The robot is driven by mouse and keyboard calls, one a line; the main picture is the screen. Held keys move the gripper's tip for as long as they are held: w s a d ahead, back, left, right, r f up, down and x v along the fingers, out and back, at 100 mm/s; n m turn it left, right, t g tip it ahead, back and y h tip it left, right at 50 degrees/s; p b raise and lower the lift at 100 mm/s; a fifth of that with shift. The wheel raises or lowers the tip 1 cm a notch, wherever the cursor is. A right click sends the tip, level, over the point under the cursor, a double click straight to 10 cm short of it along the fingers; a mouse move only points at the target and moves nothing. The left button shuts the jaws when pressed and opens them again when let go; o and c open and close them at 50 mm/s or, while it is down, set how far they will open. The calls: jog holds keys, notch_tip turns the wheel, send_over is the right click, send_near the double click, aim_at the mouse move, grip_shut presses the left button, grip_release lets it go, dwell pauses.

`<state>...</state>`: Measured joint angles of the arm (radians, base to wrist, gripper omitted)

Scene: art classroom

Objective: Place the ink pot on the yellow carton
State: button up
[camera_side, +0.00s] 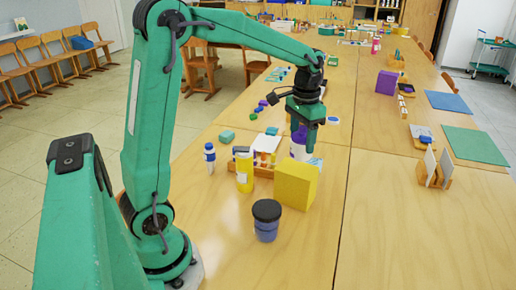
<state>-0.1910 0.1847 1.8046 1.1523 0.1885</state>
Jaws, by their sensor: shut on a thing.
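My gripper (304,128) is shut on a white pot with purple on it (298,149), which looks to be the ink pot. The fingers partly cover this pot. The yellow carton (295,186) is an upright block on the table, just below the gripper and the pot in the picture. The pot shows above the carton's back edge. I cannot tell from this one view whether it is over the carton or behind it.
A purple jar with a black lid (266,222) stands in front of the carton. A yellow bottle (244,170) and a white bottle with a blue cap (210,155) stand to its left. A wooden rack (264,171) is behind.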

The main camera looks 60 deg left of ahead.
aim_at(299, 150)
jog(key=shift+w+a+f, duration=0.2)
jog(key=shift+a+f, duration=0.1)
jog(key=shift+a, duration=0.2)
jog(key=shift+w+a+f, duration=0.15)
jog(key=shift+a+f, duration=0.1)
jog(key=shift+a, duration=0.2)
jog(key=shift+f, duration=2)
jog(key=shift+f, duration=0.1)
jog(key=o, duration=1.2)
notch_tip(299, 150, up, 12)
jog(key=shift+f, duration=0.1)
jog(key=shift+r, duration=0.2)
